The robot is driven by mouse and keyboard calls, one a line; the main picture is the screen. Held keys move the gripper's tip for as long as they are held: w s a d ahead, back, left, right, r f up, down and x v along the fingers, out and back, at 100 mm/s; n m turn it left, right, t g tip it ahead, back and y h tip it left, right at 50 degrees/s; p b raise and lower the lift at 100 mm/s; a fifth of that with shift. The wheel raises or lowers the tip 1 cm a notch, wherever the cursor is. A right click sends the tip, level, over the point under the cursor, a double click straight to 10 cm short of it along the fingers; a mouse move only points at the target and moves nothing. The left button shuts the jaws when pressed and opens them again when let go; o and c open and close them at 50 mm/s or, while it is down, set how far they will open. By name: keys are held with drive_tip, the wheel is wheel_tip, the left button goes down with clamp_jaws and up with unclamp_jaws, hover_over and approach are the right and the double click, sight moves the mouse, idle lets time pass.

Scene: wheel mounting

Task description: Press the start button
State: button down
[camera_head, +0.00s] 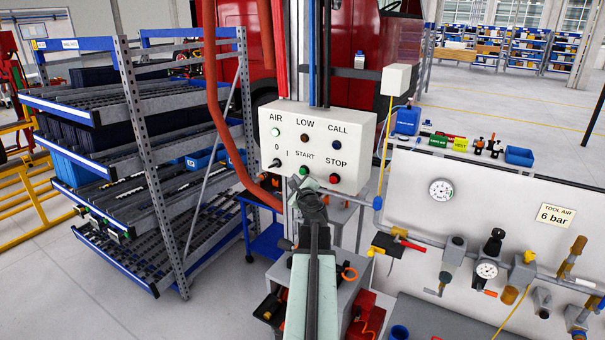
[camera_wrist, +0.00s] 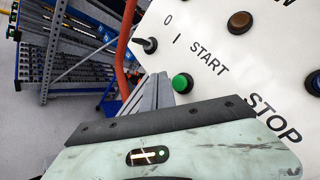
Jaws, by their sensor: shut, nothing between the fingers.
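The white control box (camera_head: 345,128) stands in the middle of the head view. Its green start button (camera_head: 305,171) sits in the lower row, with the red stop button (camera_head: 335,178) to its right and a black 0/I switch (camera_head: 275,164) to its left. My gripper (camera_head: 302,186) is shut and empty just below the start button. In the wrist view its fingers (camera_wrist: 152,92) point up beside the button's left; whether they touch it I cannot tell.
A blue and grey rack (camera_head: 150,140) stands on the left. An orange hose (camera_head: 222,110) hangs left of the box. A grey panel with gauges and valves (camera_head: 485,230) is on the right. A cart with tools (camera_head: 345,280) is under my arm.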

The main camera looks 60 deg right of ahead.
drive_tip(key=a, duration=0.3)
idle(0.8)
